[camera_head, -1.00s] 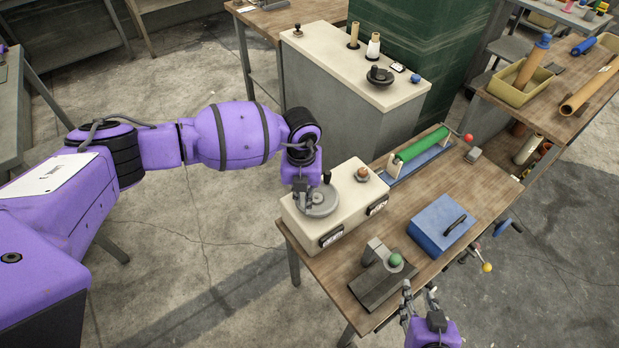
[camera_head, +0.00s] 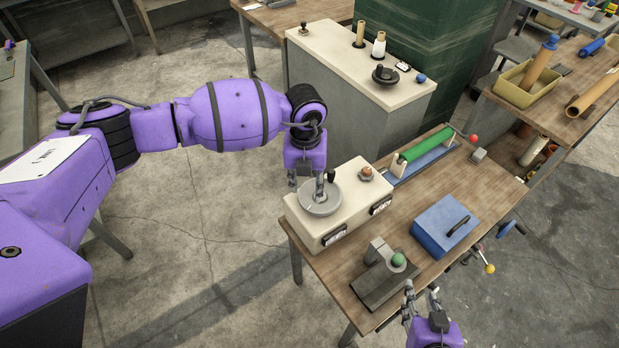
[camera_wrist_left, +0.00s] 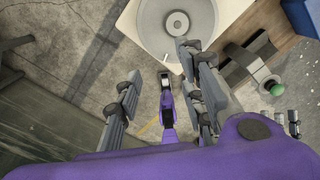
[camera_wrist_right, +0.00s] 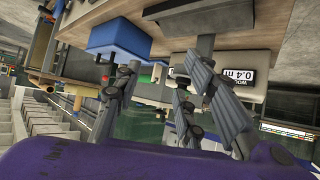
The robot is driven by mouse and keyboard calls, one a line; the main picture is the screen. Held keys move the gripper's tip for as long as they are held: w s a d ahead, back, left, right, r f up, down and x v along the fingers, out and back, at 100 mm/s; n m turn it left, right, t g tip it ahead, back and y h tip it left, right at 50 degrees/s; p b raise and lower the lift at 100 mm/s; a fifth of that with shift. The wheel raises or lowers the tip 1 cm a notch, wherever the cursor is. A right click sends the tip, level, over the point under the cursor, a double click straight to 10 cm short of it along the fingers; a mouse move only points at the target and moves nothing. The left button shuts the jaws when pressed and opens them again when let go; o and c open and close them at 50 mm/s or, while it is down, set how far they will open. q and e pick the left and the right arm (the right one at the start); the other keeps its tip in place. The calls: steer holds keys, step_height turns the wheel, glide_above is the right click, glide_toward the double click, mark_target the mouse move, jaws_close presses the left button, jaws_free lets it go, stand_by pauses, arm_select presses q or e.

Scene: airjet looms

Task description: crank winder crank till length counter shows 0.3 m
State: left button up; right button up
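The cream winder box (camera_head: 345,225) stands at the table's left end with a round grey crank disc (camera_head: 318,206) on top. A black crank knob (camera_head: 331,176) stands up by the disc's far side. My left gripper (camera_head: 306,183) is at the disc's far left edge, fingers spread; in the left wrist view (camera_wrist_left: 158,85) the gap between them looks empty. Whether a finger touches the knob or disc is unclear. The length counter (camera_wrist_right: 238,77) reads 0.4 m in the right wrist view. My right gripper (camera_head: 421,292) is open and empty off the table's front edge.
A blue box (camera_head: 445,226), a grey stand with a green ball (camera_head: 398,260) and a green roller (camera_head: 425,148) share the wooden table. A cream-topped cabinet (camera_head: 335,50) stands behind. Cranks and knobs stick out from the table's front edge.

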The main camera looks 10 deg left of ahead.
arm_select(q)
steer(key=shift+r, duration=0.6)
